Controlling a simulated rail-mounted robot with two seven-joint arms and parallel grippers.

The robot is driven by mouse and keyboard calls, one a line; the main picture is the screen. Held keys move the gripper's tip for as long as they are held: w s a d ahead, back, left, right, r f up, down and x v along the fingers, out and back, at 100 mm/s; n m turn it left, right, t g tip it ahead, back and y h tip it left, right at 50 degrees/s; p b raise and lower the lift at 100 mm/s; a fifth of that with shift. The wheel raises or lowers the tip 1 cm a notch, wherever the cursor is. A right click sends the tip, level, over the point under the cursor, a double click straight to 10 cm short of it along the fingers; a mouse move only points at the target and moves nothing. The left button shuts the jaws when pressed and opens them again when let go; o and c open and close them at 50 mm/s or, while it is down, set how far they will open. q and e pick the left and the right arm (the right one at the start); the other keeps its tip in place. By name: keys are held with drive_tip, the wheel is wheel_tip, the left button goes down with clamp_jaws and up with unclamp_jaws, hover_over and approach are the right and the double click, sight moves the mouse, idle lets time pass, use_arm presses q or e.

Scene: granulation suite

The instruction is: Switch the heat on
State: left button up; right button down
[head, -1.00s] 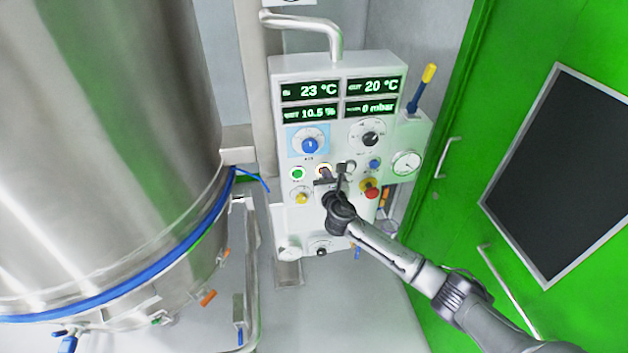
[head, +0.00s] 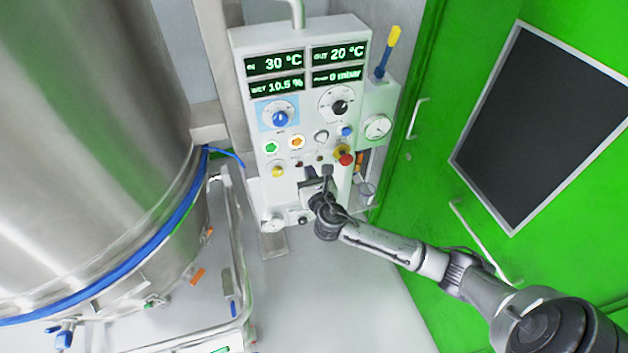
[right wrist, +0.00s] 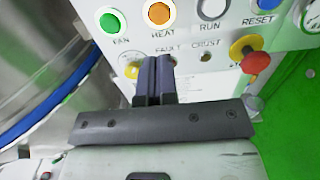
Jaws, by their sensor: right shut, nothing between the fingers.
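The control panel (head: 300,110) stands in front of me. Its HEAT button (head: 296,142) glows orange inside a pale ring, between the lit green FAN button (head: 271,148) and the grey RUN button (head: 321,136). The HEAT button also shows in the right wrist view (right wrist: 158,13), with its label below it. My right gripper (head: 312,176) is shut and empty, below the button row. In the right wrist view its closed fingertips (right wrist: 155,62) lie below the HEAT label, apart from the button. The inlet display (head: 275,63) reads 30 °C. My left gripper is not in view.
A red stop knob on a yellow base (head: 344,157) sits right of my gripper. A large steel vessel (head: 90,130) fills the left side. A green door (head: 440,150) is at the right. Two dials and a blue RESET button (head: 345,131) are also on the panel.

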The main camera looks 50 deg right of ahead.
drive_tip(key=shift+v, duration=1.6)
drive_tip(key=shift+r, duration=0.1)
